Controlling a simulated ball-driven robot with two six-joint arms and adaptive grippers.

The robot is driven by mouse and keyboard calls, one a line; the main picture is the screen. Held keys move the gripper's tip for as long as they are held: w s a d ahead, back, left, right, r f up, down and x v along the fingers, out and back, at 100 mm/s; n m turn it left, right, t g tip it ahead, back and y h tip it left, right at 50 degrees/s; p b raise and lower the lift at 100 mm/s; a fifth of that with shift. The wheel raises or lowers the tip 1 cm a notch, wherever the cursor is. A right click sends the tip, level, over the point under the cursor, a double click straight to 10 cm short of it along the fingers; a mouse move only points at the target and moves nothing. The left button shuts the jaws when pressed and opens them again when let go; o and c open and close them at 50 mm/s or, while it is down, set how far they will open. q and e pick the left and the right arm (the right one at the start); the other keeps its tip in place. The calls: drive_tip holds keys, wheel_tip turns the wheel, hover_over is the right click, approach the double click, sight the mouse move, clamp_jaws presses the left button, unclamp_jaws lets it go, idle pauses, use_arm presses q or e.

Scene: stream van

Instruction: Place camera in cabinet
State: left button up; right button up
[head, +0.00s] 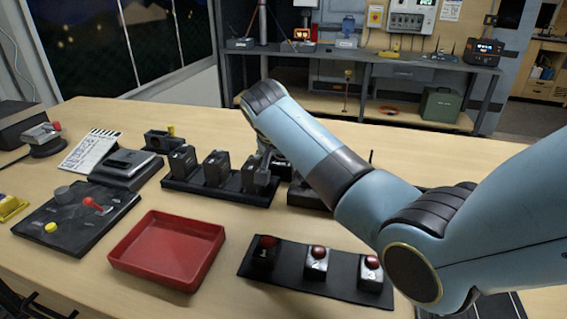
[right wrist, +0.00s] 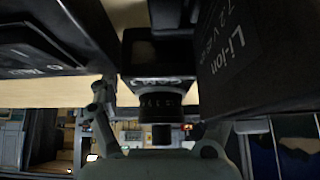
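A small dark camera (right wrist: 158,58) with a ridged lens fills the middle of the right wrist view, close to the wrist. My right gripper (right wrist: 158,112) has its fingers apart on either side of it, with a gap showing at the left finger. In the head view the right gripper (head: 264,160) is low behind the black charger tray (head: 205,190), partly hidden by its own arm. I cannot pick out the camera in the head view. A wooden cabinet (head: 541,90) stands at the far right back. My left gripper is not in view.
A Li-ion battery block (right wrist: 255,50) stands close to the right of the camera. A red tray (head: 168,250), a black panel with red-topped buttons (head: 315,275) and a black control board (head: 75,220) occupy the front of the table (head: 225,285). A workbench (head: 360,58) stands behind.

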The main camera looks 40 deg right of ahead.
drive_tip(key=c, duration=1.6)
clamp_jaws()
drive_tip(key=shift+r, duration=0.1)
